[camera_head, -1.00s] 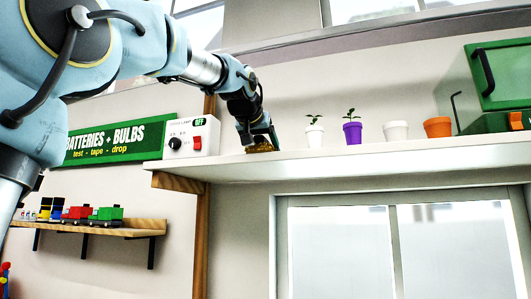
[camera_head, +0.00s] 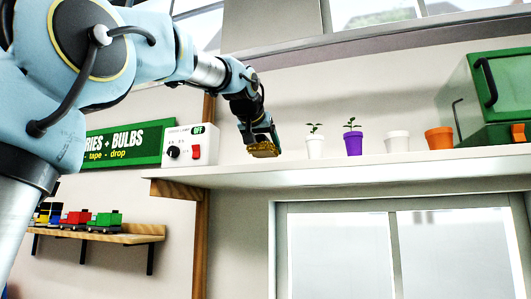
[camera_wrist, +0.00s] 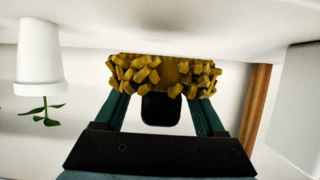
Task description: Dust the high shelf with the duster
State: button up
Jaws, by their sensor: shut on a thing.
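My gripper (camera_head: 262,138) is shut on the duster (camera_head: 264,150), whose yellow-brown tufted head shows below the fingers. The duster (camera_wrist: 165,75) also spans both fingers in the wrist view. The high white shelf (camera_head: 350,168) runs across the right half of the head view. The duster is at the shelf's left part, between the white switch box and the first potted plant. I cannot tell whether it touches the shelf top. The handle is not clearly visible.
A white switch box (camera_head: 190,145) stands left of the duster. To the right stand a white pot with a seedling (camera_head: 315,146), a purple pot (camera_head: 353,143), a white pot (camera_head: 397,143), an orange pot (camera_head: 440,139) and a green case (camera_head: 500,90). A toy shelf (camera_head: 100,235) hangs lower left.

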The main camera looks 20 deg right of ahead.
jog(key=shift+r, duration=0.45)
